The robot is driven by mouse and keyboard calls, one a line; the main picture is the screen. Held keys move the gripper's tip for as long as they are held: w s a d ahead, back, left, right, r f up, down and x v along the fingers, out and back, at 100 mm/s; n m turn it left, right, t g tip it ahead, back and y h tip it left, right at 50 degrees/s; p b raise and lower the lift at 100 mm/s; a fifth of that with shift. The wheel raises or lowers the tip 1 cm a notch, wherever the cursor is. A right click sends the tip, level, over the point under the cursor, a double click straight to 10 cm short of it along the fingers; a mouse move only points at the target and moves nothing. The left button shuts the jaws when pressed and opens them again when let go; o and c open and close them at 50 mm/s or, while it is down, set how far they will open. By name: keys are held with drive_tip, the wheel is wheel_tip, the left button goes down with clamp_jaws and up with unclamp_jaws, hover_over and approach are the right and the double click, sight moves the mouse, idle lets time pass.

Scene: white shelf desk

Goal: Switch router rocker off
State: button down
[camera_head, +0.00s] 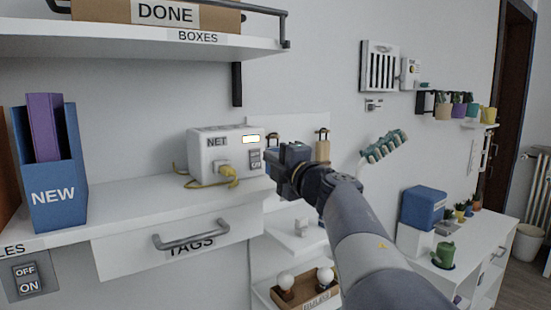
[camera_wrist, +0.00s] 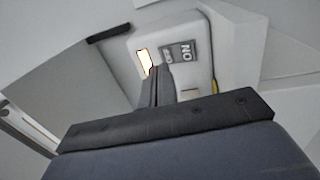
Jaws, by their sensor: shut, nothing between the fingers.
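The router is a white box (camera_head: 206,158) marked NET on the white shelf. Its front has a lit panel (camera_head: 251,138) and a small grey rocker (camera_head: 255,159) at the right. A yellow cable (camera_head: 228,172) is plugged in below. In the wrist view the router (camera_wrist: 205,30) is upside down, with the lit panel (camera_wrist: 144,60) and the rocker (camera_wrist: 181,52), where ON reads inverted. My gripper (camera_head: 277,166) is shut and empty, just right of the rocker; its fingers (camera_wrist: 160,85) point at the router. I cannot tell whether they touch it, nor how the rocker is tilted.
A TAGS drawer (camera_head: 185,240) hangs under the shelf (camera_head: 130,208). A blue NEW holder (camera_head: 52,190) stands left. A separate OFF/ON switch (camera_head: 28,278) is at lower left. The BOXES shelf (camera_head: 130,40) is above; lower right, a tray (camera_head: 308,295) holds bulbs.

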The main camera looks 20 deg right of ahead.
drive_tip(key=r+b+v, duration=0.1)
drive_tip(key=r+v, duration=0.1)
drive_tip(key=v, duration=0.8)
drive_tip(key=shift+r+b, duration=0.2)
drive_tip(key=shift+b, duration=0.1)
drive_tip(key=shift+s, duration=0.1)
